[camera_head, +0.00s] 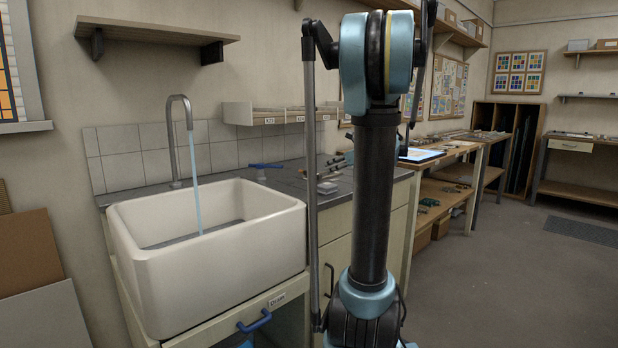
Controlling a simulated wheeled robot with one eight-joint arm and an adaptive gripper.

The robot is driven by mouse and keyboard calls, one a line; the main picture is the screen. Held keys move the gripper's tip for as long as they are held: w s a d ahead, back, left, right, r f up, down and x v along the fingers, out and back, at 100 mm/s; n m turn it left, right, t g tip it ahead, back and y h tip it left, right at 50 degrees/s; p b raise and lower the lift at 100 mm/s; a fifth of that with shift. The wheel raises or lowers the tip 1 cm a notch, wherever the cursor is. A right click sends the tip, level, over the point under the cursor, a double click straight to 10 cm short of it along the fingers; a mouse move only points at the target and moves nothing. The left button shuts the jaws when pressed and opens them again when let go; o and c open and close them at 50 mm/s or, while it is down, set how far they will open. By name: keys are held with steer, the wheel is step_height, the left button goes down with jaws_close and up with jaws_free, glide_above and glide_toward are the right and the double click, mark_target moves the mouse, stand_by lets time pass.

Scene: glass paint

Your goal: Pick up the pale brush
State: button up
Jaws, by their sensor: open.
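No pale brush can be made out for certain. A few small, thin items (340,161) lie at the back of the dark counter (290,176), partly hidden behind my arm. They are too small to tell what they are. My arm stands upright across the middle of the view and hides part of the counter and the cabinet. My gripper is not in view.
A white sink (205,265) stands at left, with water running from its tap (184,140). A small clear box (327,187) sits on the counter. A workbench (455,150) runs along the wall beyond.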

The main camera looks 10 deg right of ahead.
steer(key=w+d+m, duration=0.2)
steer(key=w, duration=0.1)
glide_toward(310, 174)
steer(key=w, duration=0.3)
steer(key=shift+w+a+t, duration=0.1)
steer(key=shift+a+t, duration=0.15)
steer(key=shift+t, duration=0.05)
steer(key=shift+s+f+x, duration=0.1)
steer(key=shift+f+x, duration=0.1)
steer(key=shift+x, duration=0.8)
steer(key=shift+s+f+x, duration=0.1)
steer(key=shift+f+x, duration=0.1)
steer(key=shift+x, duration=0.8)
steer(key=shift+s+f+x, duration=0.1)
steer(key=shift+f+x, duration=0.05)
steer(key=shift+x, duration=0.85)
jaws_close()
